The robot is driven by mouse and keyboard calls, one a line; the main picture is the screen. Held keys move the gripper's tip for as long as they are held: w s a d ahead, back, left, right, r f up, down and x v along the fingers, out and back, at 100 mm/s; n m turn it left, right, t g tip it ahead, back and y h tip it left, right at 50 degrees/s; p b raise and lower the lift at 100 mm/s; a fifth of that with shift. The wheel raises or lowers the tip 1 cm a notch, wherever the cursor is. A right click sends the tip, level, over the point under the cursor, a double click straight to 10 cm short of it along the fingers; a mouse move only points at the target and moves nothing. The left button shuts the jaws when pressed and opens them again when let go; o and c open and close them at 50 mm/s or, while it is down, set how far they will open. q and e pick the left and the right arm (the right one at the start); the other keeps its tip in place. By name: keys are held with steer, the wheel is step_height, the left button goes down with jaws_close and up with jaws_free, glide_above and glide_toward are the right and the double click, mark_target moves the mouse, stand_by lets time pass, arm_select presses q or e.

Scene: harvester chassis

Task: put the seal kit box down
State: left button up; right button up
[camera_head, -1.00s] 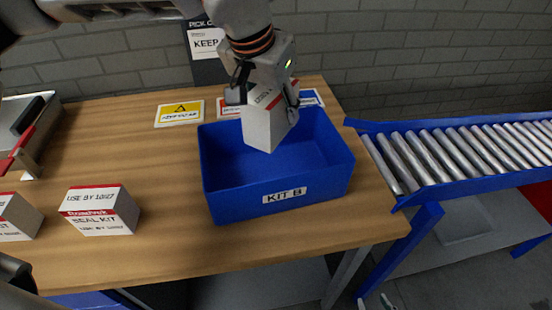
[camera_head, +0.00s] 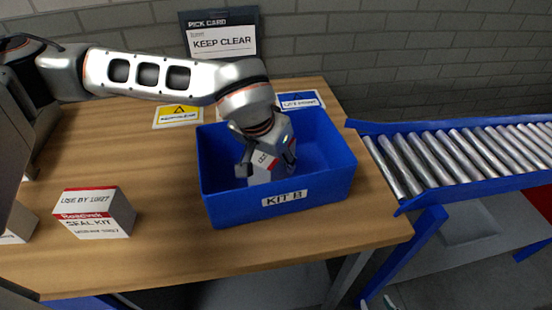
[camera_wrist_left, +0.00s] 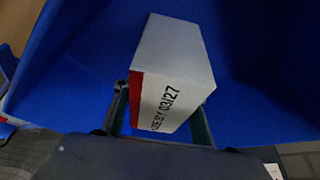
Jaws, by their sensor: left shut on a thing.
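My left gripper (camera_head: 267,168), on the arm coming in from the left, points down inside the blue KIT B bin (camera_head: 281,204). It is shut on a white box with a red band (camera_head: 259,167), the seal kit box. In the left wrist view the held box (camera_wrist_left: 175,65) sits tilted between the two fingers, reading "USE BY 03/27", with blue bin walls (camera_wrist_left: 75,70) around it. The bin's front wall hides its lower part in the head view, and I cannot tell whether it touches the floor. My right gripper is not in view.
Another white and red box marked SEAL KIT (camera_head: 95,213) stands on the wooden table (camera_head: 165,235), left of the bin. Part of a further box (camera_head: 18,226) shows at the left edge. A roller conveyor (camera_head: 460,158) stands to the right.

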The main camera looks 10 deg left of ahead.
mark_target(265, 158)
arm_select(q)
steer(key=o, duration=1.2)
steer(key=shift+o, duration=0.2)
steer(key=shift+r, duration=0.1)
steer(key=p+v, duration=0.1)
steer(key=v, duration=1)
steer(key=shift+s+r, duration=0.3)
steer(key=shift+r, duration=0.15)
